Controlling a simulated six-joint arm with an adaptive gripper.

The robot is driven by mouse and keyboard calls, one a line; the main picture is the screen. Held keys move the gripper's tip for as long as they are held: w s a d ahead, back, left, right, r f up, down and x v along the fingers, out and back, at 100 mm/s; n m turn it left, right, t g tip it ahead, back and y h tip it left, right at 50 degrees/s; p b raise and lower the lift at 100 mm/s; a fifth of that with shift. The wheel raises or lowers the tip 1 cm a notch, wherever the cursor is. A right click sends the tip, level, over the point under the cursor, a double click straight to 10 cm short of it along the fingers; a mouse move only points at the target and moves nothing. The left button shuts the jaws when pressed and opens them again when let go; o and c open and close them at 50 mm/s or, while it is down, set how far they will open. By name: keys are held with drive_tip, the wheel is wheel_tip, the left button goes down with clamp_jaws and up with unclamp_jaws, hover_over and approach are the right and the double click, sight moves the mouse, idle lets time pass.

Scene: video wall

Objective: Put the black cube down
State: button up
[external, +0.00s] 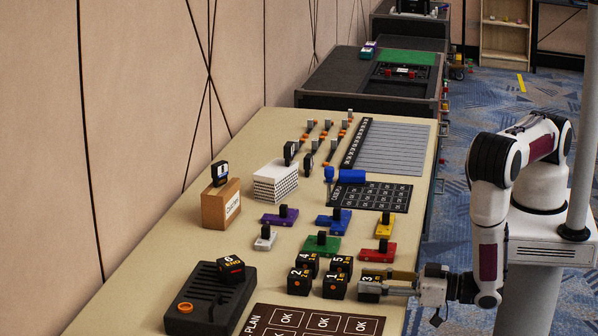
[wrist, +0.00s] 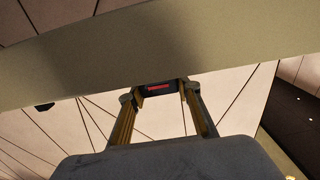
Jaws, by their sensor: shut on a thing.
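My gripper (external: 386,281) reaches in from the right at the table's near right edge and is shut on a black cube marked 3 (external: 369,291). In the wrist view the gripper (wrist: 160,97) has its two fingers on either side of a dark block with a red mark (wrist: 159,87). The cube is low, close to the table top (external: 150,256); I cannot tell whether it touches. Other numbered black cubes stand close to its left: 1 (external: 335,285), 2 (external: 299,281), 4 (external: 308,264) and 5 (external: 341,265). A cube marked 6 (external: 231,270) is on the black device (external: 205,300).
The PLAN board with OK squares (external: 312,326) lies in front of the cubes. Red (external: 377,252), green (external: 321,245), yellow (external: 385,226), blue (external: 334,221) and purple (external: 279,216) blocks lie behind. A cardboard box (external: 221,204) stands at left.

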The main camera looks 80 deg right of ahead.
sight(372, 279)
drive_tip(key=shift+r, duration=4.95)
drive_tip(key=shift+a+r, duration=0.15)
drive_tip(key=shift+a, duration=0.05)
drive_tip(key=shift+w+d+r+y, duration=0.1)
drive_tip(key=shift+d+y, duration=0.1)
drive_tip(key=shift+y, duration=0.1)
drive_tip(key=w+d+m+g+h, duration=0.1)
drive_tip(key=w+d+m+h, duration=0.2)
drive_tip(key=d, duration=1.1)
drive_tip(key=w+d+m+g+h, duration=0.1)
drive_tip(key=w+d+h, duration=0.4)
drive_tip(key=d, duration=1)
drive_tip(key=shift+w+r+m+h, duration=0.3)
drive_tip(key=shift+r+m+h, duration=0.1)
drive_tip(key=shift+m+h, duration=0.4)
drive_tip(key=shift+w+y, duration=0.1)
drive_tip(key=shift+y, duration=0.2)
